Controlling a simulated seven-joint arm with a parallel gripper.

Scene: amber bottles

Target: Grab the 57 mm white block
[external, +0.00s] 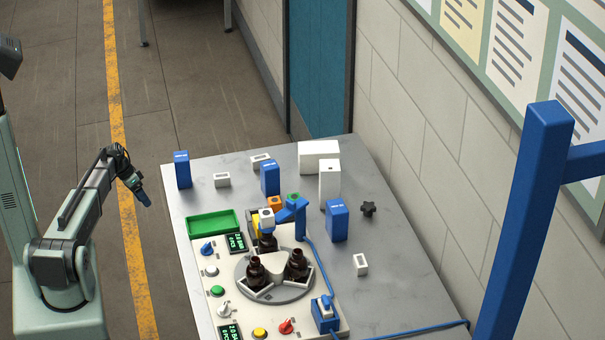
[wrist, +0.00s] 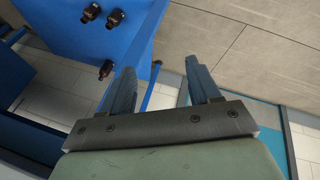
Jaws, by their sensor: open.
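Several white blocks are in the external view, and I cannot tell which is the 57 mm one. Small white blocks lie on the grey table at the back left (external: 222,180), farther back (external: 260,161) and at the right (external: 360,264); these have dark marked faces. A larger white block (external: 319,150) lies at the back, with a tall white block (external: 329,188) in front of it. My gripper (external: 145,202) hangs left of the table, away from all blocks. In the wrist view my gripper (wrist: 160,78) is open and empty, and no white block shows.
Blue blocks (external: 183,170) stand on the grey table (external: 400,290). A panel with buttons and a turntable (external: 243,281) holding dark bottles (external: 297,263) fills the front, with a green tray (external: 212,223) beside it. A blue post (external: 525,215) stands at the right.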

